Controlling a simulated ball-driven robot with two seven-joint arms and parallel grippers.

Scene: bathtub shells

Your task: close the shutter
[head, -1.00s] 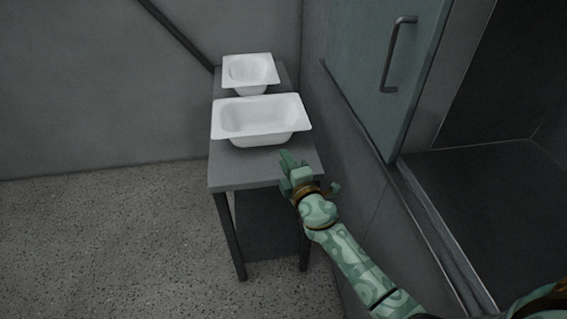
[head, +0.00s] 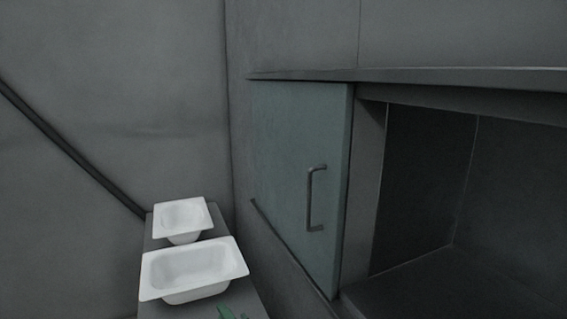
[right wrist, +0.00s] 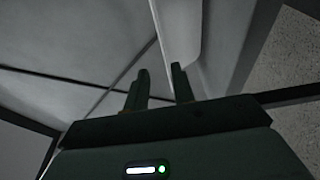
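The shutter is a grey-green sliding panel (head: 300,170) with a dark bar handle (head: 316,198) near its right edge. It stands at the left end of a wall recess (head: 425,185), whose dark opening to its right is uncovered. Of my right gripper, only a small green part (head: 229,313) shows at the bottom edge of the head view, by the larger white tub, low and left of the handle. In the right wrist view, the right gripper's two fingers (right wrist: 160,86) are apart, with nothing clearly held between them. My left gripper is out of view.
A larger white tub (head: 192,272) and a smaller one (head: 181,218) stand on a grey table (head: 150,309) against the wall, left of the shutter. A pale curved surface (right wrist: 215,40) lies close beyond the fingers. A dark diagonal bar (head: 70,145) runs along the left wall.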

